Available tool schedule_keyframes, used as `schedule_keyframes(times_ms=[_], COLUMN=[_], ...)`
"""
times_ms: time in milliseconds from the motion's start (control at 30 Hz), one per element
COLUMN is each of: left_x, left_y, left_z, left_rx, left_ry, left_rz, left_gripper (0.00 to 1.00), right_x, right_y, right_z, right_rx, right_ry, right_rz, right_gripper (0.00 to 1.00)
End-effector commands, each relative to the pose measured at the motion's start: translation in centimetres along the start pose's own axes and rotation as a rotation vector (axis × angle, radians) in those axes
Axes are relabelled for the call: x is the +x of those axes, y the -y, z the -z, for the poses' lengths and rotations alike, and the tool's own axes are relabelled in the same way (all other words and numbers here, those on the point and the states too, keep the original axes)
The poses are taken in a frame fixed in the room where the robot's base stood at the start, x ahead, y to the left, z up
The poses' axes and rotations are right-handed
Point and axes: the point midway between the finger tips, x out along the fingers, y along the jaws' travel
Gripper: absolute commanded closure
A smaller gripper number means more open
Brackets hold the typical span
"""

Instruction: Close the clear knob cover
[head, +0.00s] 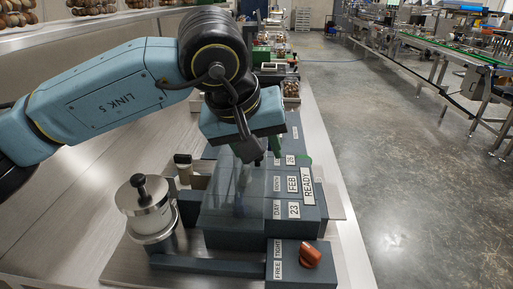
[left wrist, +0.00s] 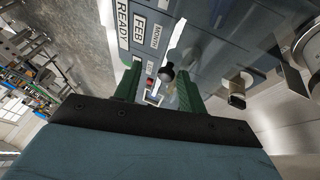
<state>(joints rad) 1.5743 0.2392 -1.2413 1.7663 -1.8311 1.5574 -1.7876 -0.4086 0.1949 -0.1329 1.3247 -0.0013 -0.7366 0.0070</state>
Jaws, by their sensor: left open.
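The clear knob cover (head: 238,187) is a see-through panel over the dark grey date block, below my left gripper in the head view. Its exact edges and angle are hard to make out. My left gripper (head: 262,157) points down at the block's far part. In the left wrist view its green fingers (left wrist: 158,85) are apart, with a small black round knob (left wrist: 166,73) showing between their tips. I cannot tell whether the fingers touch the knob. The dark grey block (head: 245,239) carries labels reading DAY, MONTH, FEB, 23 and READY. My right gripper is not in view.
A metal-lidded jar with a black knob (head: 147,208) stands left of the block. An orange dial (head: 310,255) sits at the front right, beside a FREE/TIGHT label. More equipment lines the bench behind. Open floor (head: 400,180) lies to the right.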

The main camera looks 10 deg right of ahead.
Motion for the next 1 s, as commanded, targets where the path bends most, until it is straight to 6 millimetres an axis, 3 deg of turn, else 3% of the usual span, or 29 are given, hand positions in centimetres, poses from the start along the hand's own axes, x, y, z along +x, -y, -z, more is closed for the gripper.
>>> schedule_keyframes(times_ms=[200,700,1000], left_x=[-1.5,-5.5,-6.6], left_y=[0.0,4.8,6.0], left_z=[-0.2,-7.0,-8.8], left_rx=[0.003,0.002,0.001], left_ry=[-0.001,-0.002,-0.001], left_rz=[-0.004,-0.001,-0.001], left_gripper=[0.59,0.59,0.59], right_x=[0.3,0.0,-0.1], right_y=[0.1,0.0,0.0], right_z=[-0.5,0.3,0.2], right_rx=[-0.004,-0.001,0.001], right_ry=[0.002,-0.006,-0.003], right_rz=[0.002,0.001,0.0], right_gripper=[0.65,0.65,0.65])
